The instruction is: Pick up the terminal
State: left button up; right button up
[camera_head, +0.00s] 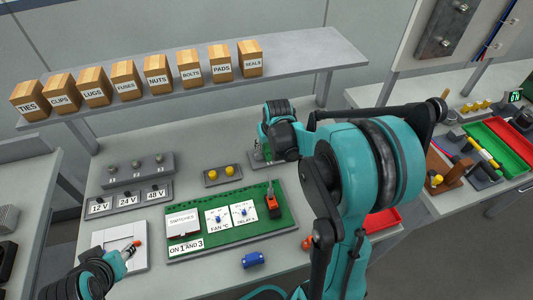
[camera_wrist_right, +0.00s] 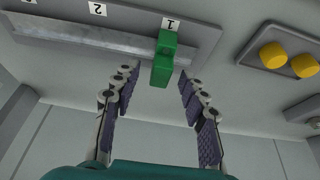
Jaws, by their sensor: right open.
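The terminal (camera_wrist_right: 164,62) is a small green block seated on a grey metal rail (camera_wrist_right: 80,42) beside the label 1 in the right wrist view. My right gripper (camera_wrist_right: 157,88) is open. Its two fingers point at the rail, one to each side of the terminal's near end, and gaps show on both sides. In the head view my right gripper covers most of the rail's area, so the terminal cannot be made out clearly there. My left gripper (camera_head: 128,250) is low at the left, over a pale plate (camera_head: 112,236); its fingers are too small to judge.
Two yellow knobs (camera_wrist_right: 288,62) on a grey block stand near the rail. A green board (camera_head: 190,250) with switches and dials lies in front, with a blue part (camera_head: 253,260) before it. Labelled boxes (camera_head: 158,77) line the shelf (camera_head: 300,58) above.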

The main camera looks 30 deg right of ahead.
aim_at(267, 145)
jog(key=shift+w+f, duration=0.25)
jog(key=shift+f, duration=0.45)
grip_shut()
notch_tip(267, 145, up, 10)
jog(key=p, duration=0.3)
jog(key=shift+r+p, duration=0.1)
jog(key=shift+p, duration=0.3)
jog(key=shift+r, duration=0.1)
jog(key=shift+r+p, duration=1.45)
jog(key=shift+r, duration=0.25)
